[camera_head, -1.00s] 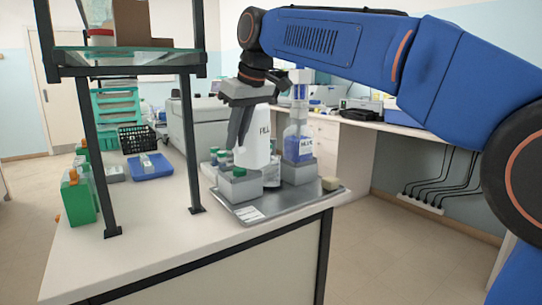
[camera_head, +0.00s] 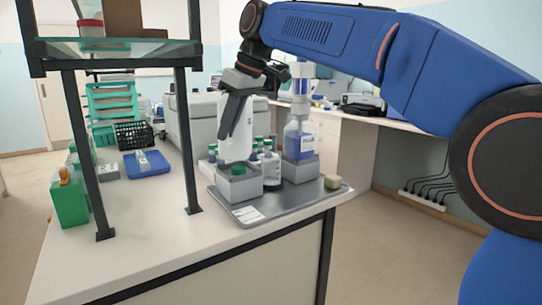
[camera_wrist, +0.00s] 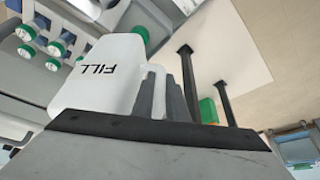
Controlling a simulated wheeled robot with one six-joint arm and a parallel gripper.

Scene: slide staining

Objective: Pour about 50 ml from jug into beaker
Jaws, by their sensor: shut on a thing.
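The jug (camera_head: 237,137) is white, with a dark "FILL" mark on it in the wrist view (camera_wrist: 95,95). My gripper (camera_head: 229,127) is shut on the jug on its handle side. The jug stands close to upright in the head view, just above or behind a grey block on the tray; I cannot tell whether its base touches anything. A clear vessel with a pale label (camera_head: 271,170) stands right of the block; I cannot tell whether it is the beaker. The liquid level inside the jug is hidden.
The metal tray (camera_head: 260,212) holds the grey block (camera_head: 240,188) with a green cap, a blue-liquid bottle (camera_head: 299,142) in a grey holder, and a sponge (camera_head: 333,182). Black shelf posts (camera_head: 186,150) rise to the left. A green box (camera_head: 69,202) stands further left. The front bench is clear.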

